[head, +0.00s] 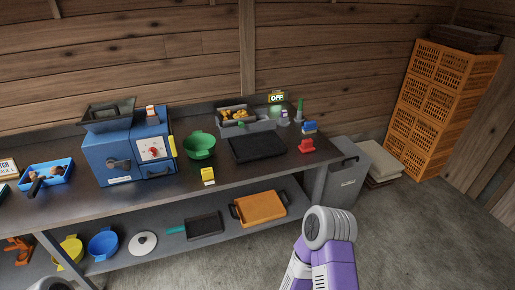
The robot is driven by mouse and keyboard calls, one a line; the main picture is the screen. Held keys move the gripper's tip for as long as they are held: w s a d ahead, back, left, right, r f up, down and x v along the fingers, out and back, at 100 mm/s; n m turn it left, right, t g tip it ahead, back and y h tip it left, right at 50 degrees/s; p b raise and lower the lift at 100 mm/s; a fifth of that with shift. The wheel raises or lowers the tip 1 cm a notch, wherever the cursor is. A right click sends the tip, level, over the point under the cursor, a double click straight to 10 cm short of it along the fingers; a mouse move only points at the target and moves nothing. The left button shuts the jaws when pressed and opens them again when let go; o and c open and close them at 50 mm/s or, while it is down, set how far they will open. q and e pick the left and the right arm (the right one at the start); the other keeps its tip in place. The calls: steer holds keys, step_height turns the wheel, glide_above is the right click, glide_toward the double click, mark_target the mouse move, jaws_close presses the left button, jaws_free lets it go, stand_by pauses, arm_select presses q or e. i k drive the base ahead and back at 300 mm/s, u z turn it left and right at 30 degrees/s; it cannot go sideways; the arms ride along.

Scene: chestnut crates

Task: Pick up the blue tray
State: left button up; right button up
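The blue tray (62,186) is on the workbench at the far left, left of the blue machine. It holds a few small dark and brown items, including something with a dark handle. Neither of my grippers shows in the head view. A purple and grey link of my arm stands at the bottom right of centre, well away from the tray.
The blue machine (108,155) stands right beside the tray. A green bowl (199,146), a yellow box (208,176) and a black tray (257,148) are further right on the workbench (150,193). The lower shelf holds an orange tray (259,208) and bowls. Orange crates (437,105) stand at right.

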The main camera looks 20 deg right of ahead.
mark_target(37, 176)
steer(key=u, duration=2)
steer(key=i, duration=2.8)
steer(key=z, duration=1.75)
